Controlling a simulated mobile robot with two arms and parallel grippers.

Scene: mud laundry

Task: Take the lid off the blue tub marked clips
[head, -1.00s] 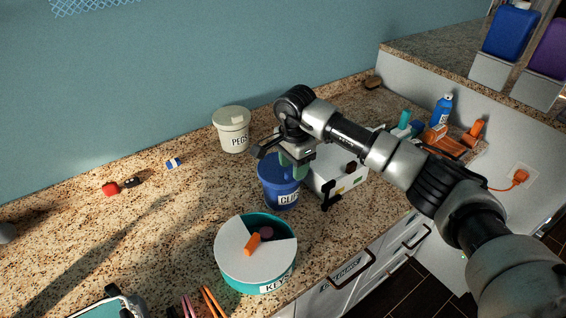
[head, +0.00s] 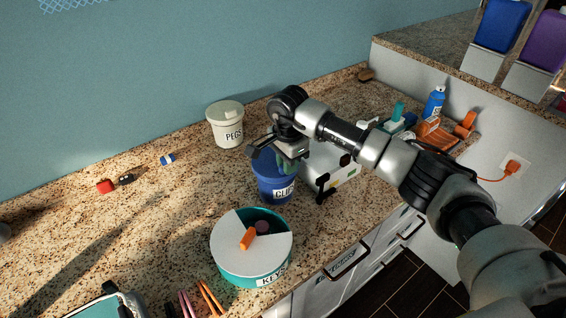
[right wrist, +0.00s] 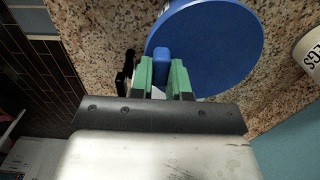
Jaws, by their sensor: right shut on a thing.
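The blue tub marked clips (head: 274,186) stands upright on the granite counter, its label facing the front. Its round blue lid (right wrist: 215,50) fills the upper middle of the right wrist view, with a raised blue grip (right wrist: 161,62) near its edge. My right gripper (right wrist: 162,80) has its green fingers on either side of that grip and is shut on it. In the head view the right gripper (head: 288,165) is over the tub's top and hides part of it. The lid appears to sit on the tub; any gap is hidden. My left gripper is out of view.
A teal tub marked keys (head: 250,266), with a part-open white top, stands in front. A white tub marked pegs (head: 229,128) stands behind left. A white box (head: 335,168) is close on the right. The counter's left part is mostly clear.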

